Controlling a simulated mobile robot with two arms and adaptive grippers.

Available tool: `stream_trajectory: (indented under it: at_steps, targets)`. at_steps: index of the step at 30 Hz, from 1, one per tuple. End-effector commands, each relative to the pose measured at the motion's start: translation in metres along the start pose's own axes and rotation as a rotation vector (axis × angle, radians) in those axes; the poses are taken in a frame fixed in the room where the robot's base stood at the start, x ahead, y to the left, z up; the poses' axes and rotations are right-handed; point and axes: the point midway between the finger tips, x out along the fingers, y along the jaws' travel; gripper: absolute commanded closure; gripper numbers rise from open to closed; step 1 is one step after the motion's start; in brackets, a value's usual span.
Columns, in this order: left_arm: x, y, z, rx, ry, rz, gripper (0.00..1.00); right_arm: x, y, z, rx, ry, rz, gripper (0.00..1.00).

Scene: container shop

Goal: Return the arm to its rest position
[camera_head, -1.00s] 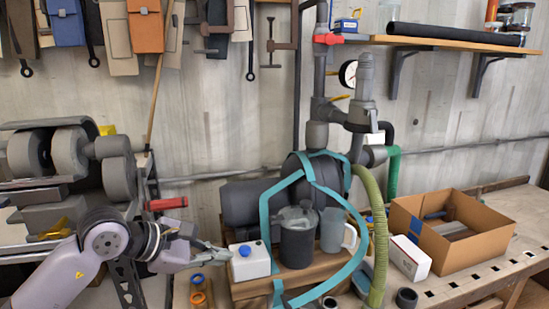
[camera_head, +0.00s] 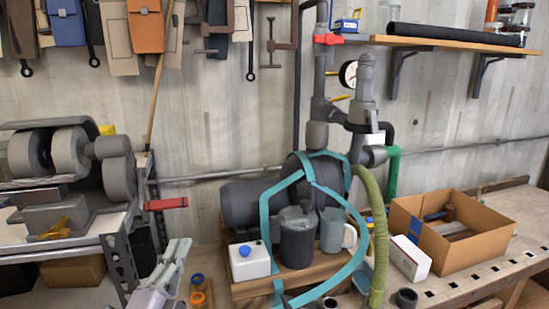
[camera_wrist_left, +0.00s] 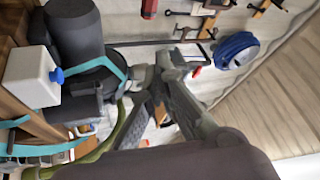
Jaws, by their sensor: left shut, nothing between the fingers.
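My left gripper (camera_head: 176,250) is at the bottom of the head view, left of the white container, pointing up. Its fingers are shut with nothing between them. In the wrist view the left gripper (camera_wrist_left: 155,92) shows in the middle, its fingers dark against the wall and tools. The white container with a blue cap (camera_head: 249,261) stands on a wooden base, apart from the gripper; it also shows at the left of the wrist view (camera_wrist_left: 32,78). My right gripper is not in view.
A grey pitcher (camera_head: 297,240) and a pump with teal straps stand right of the container. An open cardboard box (camera_head: 470,254) and a white carton (camera_head: 409,258) are further right. A bench grinder (camera_head: 70,155) stands on the left. A red-handled tool (camera_head: 166,203) is above the gripper.

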Motion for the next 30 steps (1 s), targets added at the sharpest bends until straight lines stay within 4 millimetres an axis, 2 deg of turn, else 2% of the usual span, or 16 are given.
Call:
stream_trajectory:
  at_steps: [1,3,5,6,8,9,12,15,21,23,30]
  targets:
    - [-0.017,0.023,0.024,-0.113,-0.121,0.078,1.0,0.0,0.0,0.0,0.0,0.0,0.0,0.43]
    - [-0.046,0.056,0.054,-0.265,-0.294,0.192,1.0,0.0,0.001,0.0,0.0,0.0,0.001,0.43]
    - [-0.076,0.085,0.073,-0.38,-0.437,0.289,1.0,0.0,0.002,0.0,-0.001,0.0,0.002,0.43]
    - [-0.099,0.104,0.083,-0.45,-0.53,0.356,1.0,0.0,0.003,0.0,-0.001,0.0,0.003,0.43]
    - [-0.135,0.13,0.093,-0.544,-0.663,0.452,1.0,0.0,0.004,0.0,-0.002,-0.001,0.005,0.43]
    - [-0.159,0.145,0.096,-0.602,-0.746,0.515,1.0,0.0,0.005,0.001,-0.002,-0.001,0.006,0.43]
    - [-0.216,0.174,0.096,-0.713,-0.927,0.655,1.0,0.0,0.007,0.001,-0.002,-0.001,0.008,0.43]
    - [-0.265,0.192,0.088,-0.793,-1.071,0.774,1.0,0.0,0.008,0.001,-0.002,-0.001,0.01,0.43]
    - [-0.348,0.206,0.064,-0.901,-1.304,0.98,1.0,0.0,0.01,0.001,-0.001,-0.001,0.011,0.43]
    - [-0.37,0.207,0.055,-0.926,-1.365,1.038,1.0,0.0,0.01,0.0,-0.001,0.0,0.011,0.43]
    - [-0.381,0.272,0.074,-0.913,-1.387,1.061,1.0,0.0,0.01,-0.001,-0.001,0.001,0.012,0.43]
